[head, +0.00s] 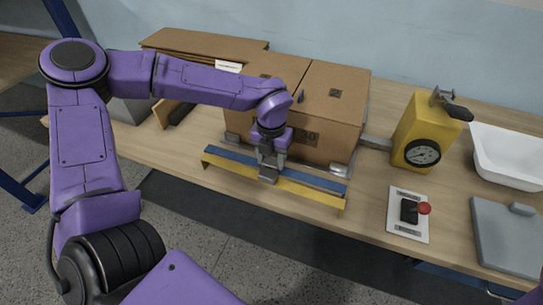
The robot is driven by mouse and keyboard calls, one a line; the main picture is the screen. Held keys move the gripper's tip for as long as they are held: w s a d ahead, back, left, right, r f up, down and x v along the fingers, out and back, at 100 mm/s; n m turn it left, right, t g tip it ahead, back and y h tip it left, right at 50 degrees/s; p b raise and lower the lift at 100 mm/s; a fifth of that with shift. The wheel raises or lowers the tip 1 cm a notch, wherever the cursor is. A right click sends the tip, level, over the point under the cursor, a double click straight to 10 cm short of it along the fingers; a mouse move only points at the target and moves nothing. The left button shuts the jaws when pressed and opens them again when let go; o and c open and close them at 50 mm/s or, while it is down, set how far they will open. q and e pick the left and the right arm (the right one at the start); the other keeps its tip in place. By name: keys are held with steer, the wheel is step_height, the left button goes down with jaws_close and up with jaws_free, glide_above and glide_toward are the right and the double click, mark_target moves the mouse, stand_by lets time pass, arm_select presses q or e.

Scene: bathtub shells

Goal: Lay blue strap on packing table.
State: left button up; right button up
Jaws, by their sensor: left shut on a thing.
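The blue strap (322,183) is a long flat strip running across the front of the cardboard boxes, just above a yellow rail (315,195). My left gripper (268,174) points down and is shut on the strap near its middle, hiding that part. I cannot tell whether the strap still touches the rail. The packing table (372,190) is light wood and lies under all of this. My right gripper is out of view.
Cardboard boxes (333,97) stand right behind the strap. To the right are a yellow device with a dial (412,130), a red-knobbed switch plate (407,228), a white basin (510,160) and a grey plate (507,240). Bare tabletop shows left of the rail.

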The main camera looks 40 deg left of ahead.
mark_target(272, 162)
arm_select(q)
steer(key=shift+d+f, duration=0.1)
steer(key=shift+f, duration=0.05)
steer(key=o, duration=1.1)
step_height(272, 162, up, 12)
steer(key=shift+r+b, duration=0.1)
steer(key=shift+b, duration=0.6)
